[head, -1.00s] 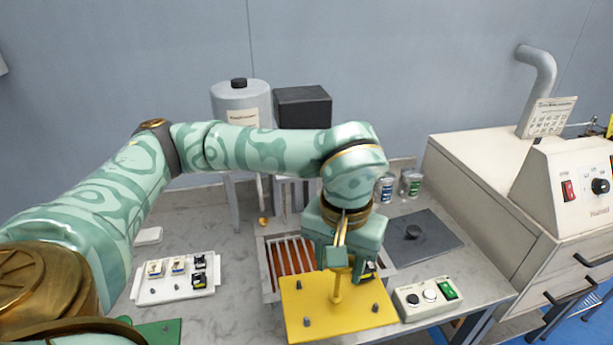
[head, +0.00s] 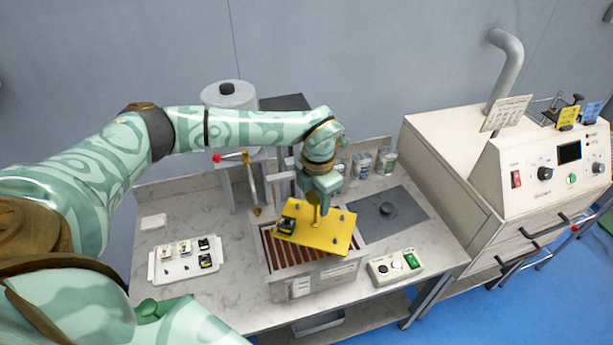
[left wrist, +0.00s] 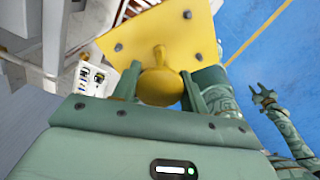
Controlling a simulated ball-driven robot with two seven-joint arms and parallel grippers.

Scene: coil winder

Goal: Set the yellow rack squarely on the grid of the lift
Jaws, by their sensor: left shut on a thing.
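The yellow rack (head: 330,236), a flat plate with grey pegs and a central knob handle, is over the right and back part of the lift's grid (head: 283,258) of reddish-brown slats. It is turned relative to the grid's frame and appears raised above it; the exact gap is hard to tell. My left gripper (head: 318,205) is shut on the handle; the left wrist view shows the rack (left wrist: 150,35) beyond the fingers. My right gripper (left wrist: 265,97) shows in the left wrist view, its fingers apart and empty.
A white tray (head: 185,271) with several small parts lies left of the lift. A control box (head: 396,266) with buttons stands at right front. A dark mat (head: 400,222), cans (head: 385,163) and a grey tank (head: 230,96) stand behind. A large beige machine (head: 450,165) is at right.

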